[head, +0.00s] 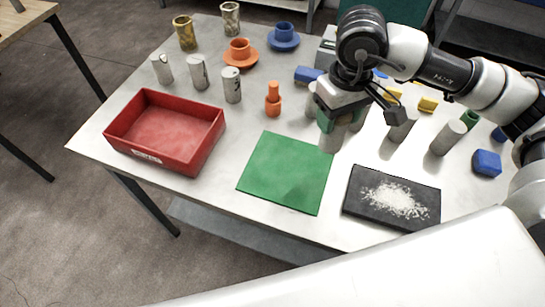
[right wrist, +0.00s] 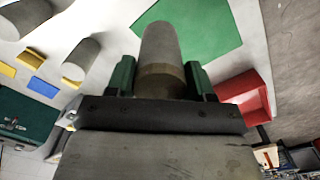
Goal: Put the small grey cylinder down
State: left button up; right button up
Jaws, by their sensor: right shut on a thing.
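My right gripper (head: 336,118) has its green fingers shut on the small grey cylinder (head: 332,141). The cylinder is upright, just off the far right corner of the green mat (head: 285,172). I cannot tell whether its bottom touches the table. In the right wrist view the cylinder (right wrist: 161,48) sits between the two green fingers (right wrist: 161,80), with the green mat (right wrist: 200,28) beyond it. My left gripper is not in view.
A red tray (head: 165,165) stands left of the mat, and a black board with white grains (head: 372,217) lies to its right. Other grey cylinders (head: 447,138) stand right of the gripper. An orange peg-shaped piece (head: 273,100) stands behind the mat. The mat is bare.

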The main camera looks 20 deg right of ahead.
jog(key=shift+s+d+f+n+p, duration=0.1)
jog(key=shift+s+d+n+p, duration=0.35)
jog(key=shift+s+d, duration=0.4)
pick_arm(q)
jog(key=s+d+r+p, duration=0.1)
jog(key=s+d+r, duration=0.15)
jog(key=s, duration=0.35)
pick_arm(e)
jog(key=w+a+f+p, duration=0.1)
jog(key=a+f, duration=0.2)
jog(key=w+a+f+p, duration=0.1)
jog(key=w+a+f, duration=0.1)
jog(key=a+f, duration=0.1)
jog(key=w+a+f+p, duration=0.1)
jog(key=a+f+p, duration=0.1)
jog(key=a+f, duration=0.1)
jog(key=shift+w+a+f, duration=0.2)
jog(key=shift+a+f, duration=0.1)
jog(key=shift+f, duration=0.45)
jog(key=o, duration=1.2)
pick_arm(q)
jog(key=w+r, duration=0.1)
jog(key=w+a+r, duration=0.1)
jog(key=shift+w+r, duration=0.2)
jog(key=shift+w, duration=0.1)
